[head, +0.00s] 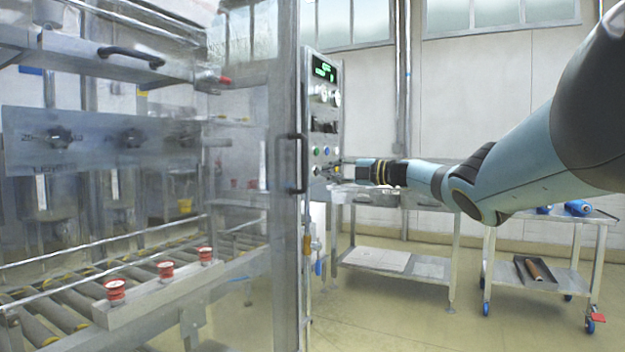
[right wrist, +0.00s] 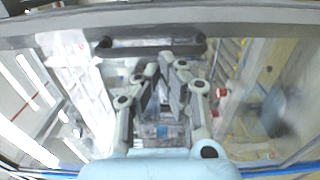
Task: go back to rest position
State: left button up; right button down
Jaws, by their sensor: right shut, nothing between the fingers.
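My right arm comes in from the right in the head view and reaches to the control panel (head: 323,110) of the machine. My right gripper (head: 338,164) is at the panel's lower part, close to its buttons and knobs; I cannot tell whether it touches. In the right wrist view the gripper (right wrist: 166,72) shows its two fingers shut with nothing between them. A dark bar handle (right wrist: 150,47) shows behind the fingertips. My left arm and gripper are not in view.
The machine's clear door has a dark vertical handle (head: 295,163). A steel table (head: 400,262) stands behind my arm, and a wheeled cart (head: 545,280) with a blue roll stands at right. The floor in front is clear.

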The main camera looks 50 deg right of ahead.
jog(key=shift+s+d+f, duration=0.1)
jog(key=shift+s+d, duration=0.15)
jog(key=shift+d, duration=0.2)
